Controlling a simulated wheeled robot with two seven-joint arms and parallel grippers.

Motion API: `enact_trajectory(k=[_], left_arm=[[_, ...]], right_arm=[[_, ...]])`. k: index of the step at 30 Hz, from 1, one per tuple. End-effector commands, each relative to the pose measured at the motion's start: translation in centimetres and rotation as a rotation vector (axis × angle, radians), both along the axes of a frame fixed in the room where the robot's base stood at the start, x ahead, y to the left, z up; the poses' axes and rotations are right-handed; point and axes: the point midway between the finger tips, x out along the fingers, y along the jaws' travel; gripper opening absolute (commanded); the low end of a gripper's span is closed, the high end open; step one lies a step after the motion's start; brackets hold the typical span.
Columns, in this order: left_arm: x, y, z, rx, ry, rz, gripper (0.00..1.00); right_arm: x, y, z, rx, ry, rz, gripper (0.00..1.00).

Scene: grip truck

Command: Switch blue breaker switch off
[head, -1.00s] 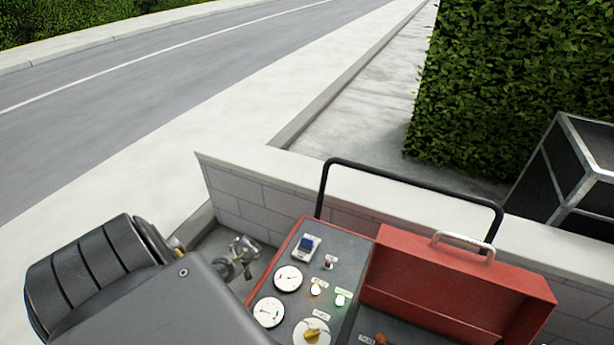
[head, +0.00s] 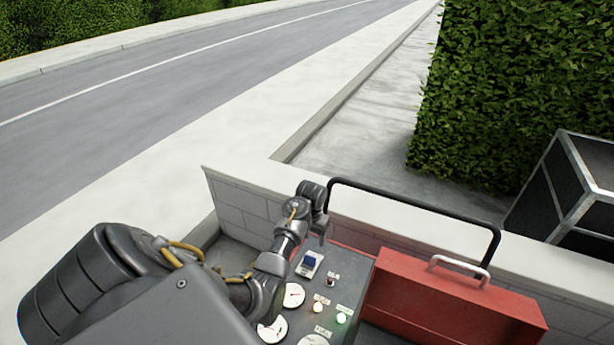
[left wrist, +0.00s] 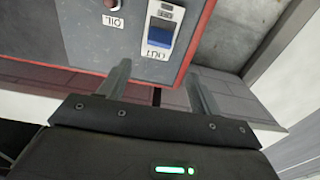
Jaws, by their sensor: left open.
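The blue breaker switch (head: 309,261) sits in a pale housing near the far end of the grey control panel (head: 345,280). In the left wrist view the blue switch (left wrist: 160,34) shows close up, with a label below it. My left gripper (head: 322,233) is just beyond the panel's far edge, near the switch and apart from it. Its two fingers (left wrist: 157,68) are spread and empty, pointing toward the panel on either side of the switch housing. My right gripper is not in view.
White gauges (head: 293,295) and lit indicator lamps (head: 341,318) are on the panel. A red toolbox (head: 450,300) stands to its right. A black rail (head: 420,204) and block wall (head: 235,205) border the far side. A dark case (head: 570,190) stands at right.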

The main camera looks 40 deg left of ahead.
Motion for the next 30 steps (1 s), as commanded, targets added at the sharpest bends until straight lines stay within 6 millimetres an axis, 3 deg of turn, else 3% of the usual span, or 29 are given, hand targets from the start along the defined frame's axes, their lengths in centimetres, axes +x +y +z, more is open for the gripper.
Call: enact_trajectory(k=[5,10,24,30], left_arm=[[-0.4,-0.6,0.6,-0.020,0.026,-0.020,0.64],[-0.4,-0.6,-0.1,-0.019,0.028,-0.019,0.64],[-0.5,-0.5,-8.2,-0.020,0.028,-0.018,0.64],[-0.4,-0.5,-10.0,-0.019,0.026,-0.016,0.64]], right_arm=[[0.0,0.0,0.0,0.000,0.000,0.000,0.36],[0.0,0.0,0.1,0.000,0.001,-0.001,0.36],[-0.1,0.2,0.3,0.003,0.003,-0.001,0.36],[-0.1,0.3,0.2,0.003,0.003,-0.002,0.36]])
